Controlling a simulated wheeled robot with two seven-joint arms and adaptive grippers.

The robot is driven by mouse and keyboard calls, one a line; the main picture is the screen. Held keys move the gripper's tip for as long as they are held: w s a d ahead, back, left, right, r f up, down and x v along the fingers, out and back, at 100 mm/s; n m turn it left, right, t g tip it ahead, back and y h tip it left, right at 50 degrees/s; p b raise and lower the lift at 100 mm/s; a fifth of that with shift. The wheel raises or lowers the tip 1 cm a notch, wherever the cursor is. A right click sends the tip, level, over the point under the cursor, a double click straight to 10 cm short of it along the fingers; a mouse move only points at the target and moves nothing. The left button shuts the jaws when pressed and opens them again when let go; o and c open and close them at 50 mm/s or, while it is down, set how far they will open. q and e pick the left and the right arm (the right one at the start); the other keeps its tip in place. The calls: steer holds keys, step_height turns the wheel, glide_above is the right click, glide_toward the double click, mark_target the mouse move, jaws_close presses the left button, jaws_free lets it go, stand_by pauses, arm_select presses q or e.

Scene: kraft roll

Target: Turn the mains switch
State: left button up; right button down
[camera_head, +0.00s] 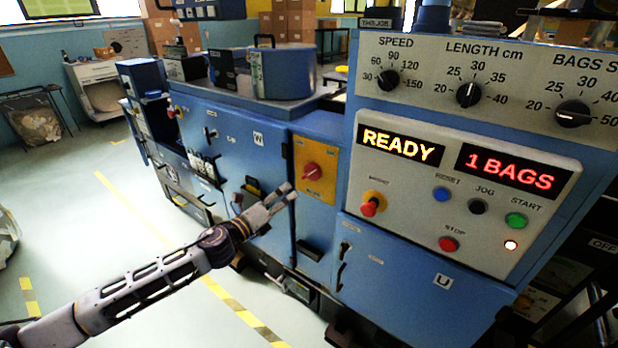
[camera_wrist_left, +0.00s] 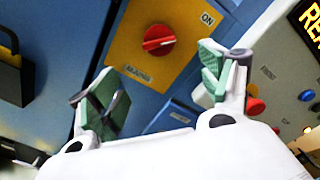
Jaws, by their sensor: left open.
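The mains switch (camera_head: 313,173) is a red rotary knob on a yellow plate (camera_head: 314,192) on the blue machine front. In the left wrist view the red knob (camera_wrist_left: 158,40) sits above and between my fingertips, with "ON" lettered at the plate's upper right. My left gripper (camera_head: 287,192) is in front of the machine, just left of and below the knob in the head view. Its green-padded fingers (camera_wrist_left: 160,88) are spread in the left wrist view, with nothing between them; they look apart from the knob. My right gripper is not seen.
The control panel (camera_head: 455,187) right of the switch reads "READY" and "1 BAGS". It carries a red knob on yellow (camera_head: 370,206), several buttons and dials. A dark handle (camera_head: 311,251) is below the switch. Blue cabinet doors (camera_head: 233,170) lie left.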

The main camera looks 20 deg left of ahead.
mark_target(311, 173)
arm_select(q)
steer(key=shift+m, duration=0.4)
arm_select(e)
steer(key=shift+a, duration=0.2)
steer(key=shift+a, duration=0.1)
arm_select(q)
steer(key=shift+w, duration=0.25)
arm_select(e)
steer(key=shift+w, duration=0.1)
arm_select(q)
steer(key=shift+p+x, duration=1.05)
steer(key=shift+x, duration=5.6)
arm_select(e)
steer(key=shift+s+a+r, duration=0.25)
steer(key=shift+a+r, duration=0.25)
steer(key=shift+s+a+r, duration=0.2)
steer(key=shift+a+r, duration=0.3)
